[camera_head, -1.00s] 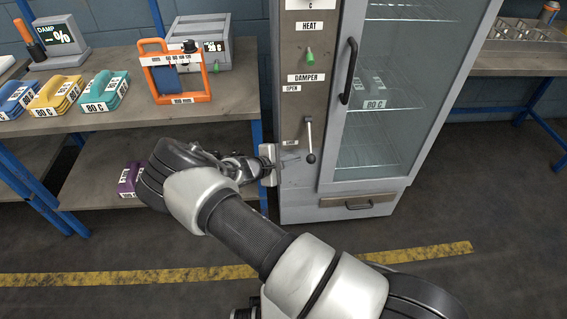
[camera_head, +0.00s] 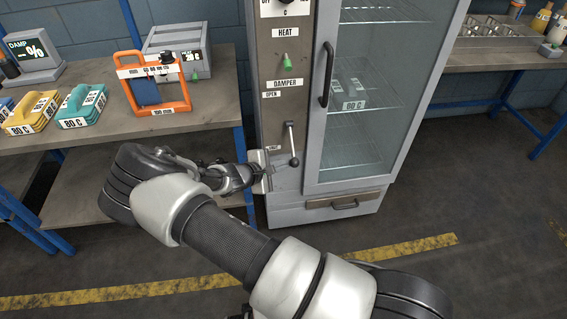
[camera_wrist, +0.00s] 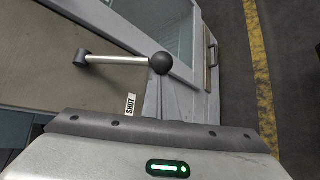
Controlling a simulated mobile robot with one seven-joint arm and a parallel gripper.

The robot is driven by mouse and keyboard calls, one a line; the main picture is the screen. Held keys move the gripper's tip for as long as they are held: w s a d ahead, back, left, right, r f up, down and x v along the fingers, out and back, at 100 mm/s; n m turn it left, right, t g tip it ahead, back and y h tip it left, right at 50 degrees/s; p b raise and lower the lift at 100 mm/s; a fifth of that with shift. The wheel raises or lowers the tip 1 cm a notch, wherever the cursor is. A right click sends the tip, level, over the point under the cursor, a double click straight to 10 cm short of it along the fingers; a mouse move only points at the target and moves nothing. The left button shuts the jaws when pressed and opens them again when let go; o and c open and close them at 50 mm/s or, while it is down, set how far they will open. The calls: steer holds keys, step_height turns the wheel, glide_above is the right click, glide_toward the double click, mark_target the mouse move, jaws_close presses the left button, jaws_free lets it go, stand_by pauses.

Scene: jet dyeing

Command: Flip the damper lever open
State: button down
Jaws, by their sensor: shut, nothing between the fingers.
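The damper lever (camera_head: 291,140) is a metal rod with a black ball knob (camera_head: 294,162) on the oven's control panel, below the DAMPER label (camera_head: 285,83) and its OPEN mark (camera_head: 271,95). It hangs down, knob lowest. In the wrist view the lever (camera_wrist: 115,59) and knob (camera_wrist: 161,63) lie just beyond my gripper, near the SHUT label (camera_wrist: 130,104). My gripper (camera_head: 268,171) is shut and empty, left of and slightly below the knob, close to the panel. Its fingertips are hard to make out, and I cannot tell whether they touch anything.
The glass oven door (camera_head: 365,100) with a black handle (camera_head: 327,75) is right of the lever. A bench (camera_head: 200,112) at left holds an orange frame (camera_head: 154,85) and colored blocks. A lower drawer (camera_head: 344,205) sits under the door. Floor in front is open.

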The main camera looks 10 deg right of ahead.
step_height(320, 180, up, 17)
steer(key=n+g+p, duration=0.5)
steer(key=g+p, duration=0.2)
steer(key=g, duration=0.3)
steer(key=shift+d+y, duration=0.15)
steer(key=shift+y, duration=0.15)
steer(key=shift+w+r, duration=0.1)
